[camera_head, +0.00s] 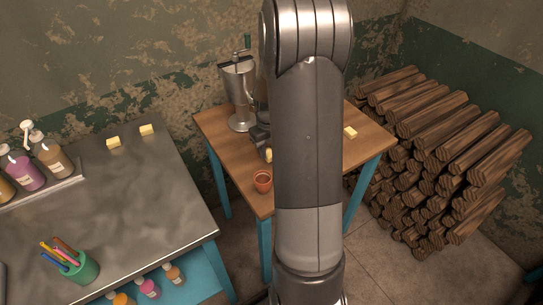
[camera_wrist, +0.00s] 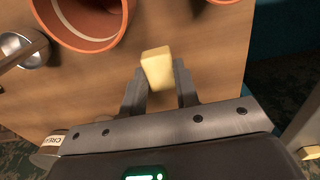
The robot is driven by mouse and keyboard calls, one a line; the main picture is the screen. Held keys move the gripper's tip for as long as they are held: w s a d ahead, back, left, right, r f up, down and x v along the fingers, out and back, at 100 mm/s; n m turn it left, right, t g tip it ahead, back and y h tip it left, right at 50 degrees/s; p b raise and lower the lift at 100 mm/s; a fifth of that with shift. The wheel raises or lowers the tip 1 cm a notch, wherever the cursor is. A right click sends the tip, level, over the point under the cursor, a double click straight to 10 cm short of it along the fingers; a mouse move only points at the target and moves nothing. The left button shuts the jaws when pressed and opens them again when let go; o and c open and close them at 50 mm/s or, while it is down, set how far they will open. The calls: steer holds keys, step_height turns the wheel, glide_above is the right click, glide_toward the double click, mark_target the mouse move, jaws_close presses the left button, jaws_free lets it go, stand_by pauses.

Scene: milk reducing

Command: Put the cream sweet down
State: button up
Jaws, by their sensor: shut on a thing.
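My gripper (camera_wrist: 160,88) is shut on a pale yellow cream sweet (camera_wrist: 158,68), which sticks out past the fingertips over the wooden table (camera_wrist: 205,55). In the head view my arm hides much of the gripper; the held sweet (camera_head: 268,155) shows partly beside it, behind a small terracotta pot (camera_head: 262,181). Whether the sweet touches the tabletop is unclear. In the wrist view a terracotta pot (camera_wrist: 80,42) is close, up and left of the sweet, apart from it. Another sweet (camera_head: 350,132) lies on the table's right side.
A metal vessel with a handle (camera_head: 238,92) stands at the table's back left. Two more yellow blocks (camera_head: 113,142) (camera_head: 147,130) lie on the metal counter (camera_head: 130,195). Stacked logs (camera_head: 440,150) stand to the right. A can labelled "CREAM" (camera_wrist: 50,150) shows in the wrist view.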

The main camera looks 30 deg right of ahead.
steer(key=shift+f, duration=1.75)
steer(key=shift+f, duration=0.1)
steer(key=o, duration=1)
steer(key=shift+o, duration=0.2)
